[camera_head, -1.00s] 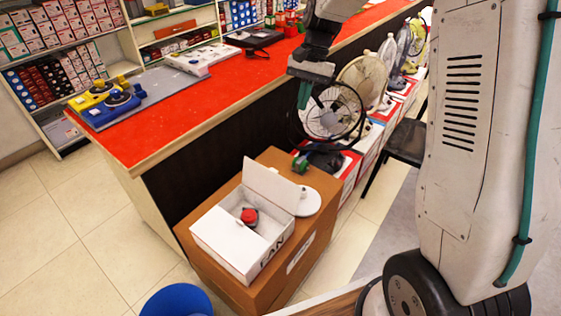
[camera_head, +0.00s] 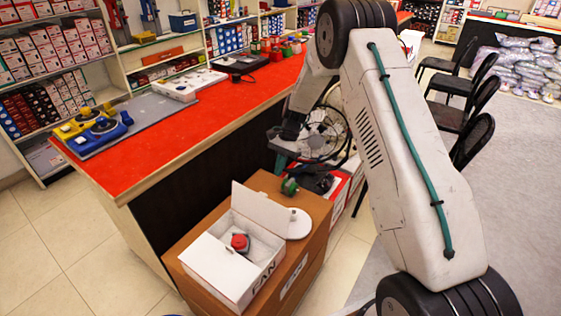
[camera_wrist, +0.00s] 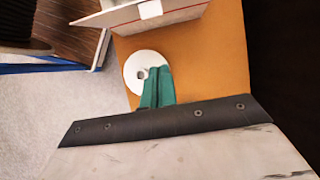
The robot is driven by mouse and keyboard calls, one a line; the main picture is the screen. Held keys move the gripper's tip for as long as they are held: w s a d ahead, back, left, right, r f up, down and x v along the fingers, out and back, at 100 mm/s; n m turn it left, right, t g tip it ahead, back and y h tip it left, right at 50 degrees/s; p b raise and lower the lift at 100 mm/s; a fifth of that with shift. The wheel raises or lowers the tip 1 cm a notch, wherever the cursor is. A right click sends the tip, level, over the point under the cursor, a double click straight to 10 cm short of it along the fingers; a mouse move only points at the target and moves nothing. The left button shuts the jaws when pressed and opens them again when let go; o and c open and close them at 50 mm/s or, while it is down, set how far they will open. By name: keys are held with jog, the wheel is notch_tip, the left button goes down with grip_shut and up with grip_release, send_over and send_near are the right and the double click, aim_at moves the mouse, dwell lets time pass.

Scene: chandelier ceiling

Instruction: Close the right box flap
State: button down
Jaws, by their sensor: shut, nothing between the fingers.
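A white open box (camera_head: 205,266) marked FAN holds a red part (camera_head: 240,242). One white flap (camera_head: 262,217) stands raised at its back side. My gripper (camera_head: 279,164) has green fingers and hangs above and behind the box, apart from the flap. In the wrist view the gripper (camera_wrist: 157,88) is shut and empty, its fingertips in front of a white disc (camera_wrist: 136,62). A pale panel (camera_wrist: 125,16), seemingly part of the box, crosses the top of that view.
A red-topped counter (camera_head: 190,130) runs close behind. Fans (camera_head: 322,135) stand behind my arm. Chairs (camera_head: 470,130) stand at right; tiled floor is clear at left.

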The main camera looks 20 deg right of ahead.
jog(key=s+a+f, duration=0.3)
jog(key=a, duration=0.2)
jog(key=shift+s+f, duration=0.2)
jog(key=shift+a, duration=0.1)
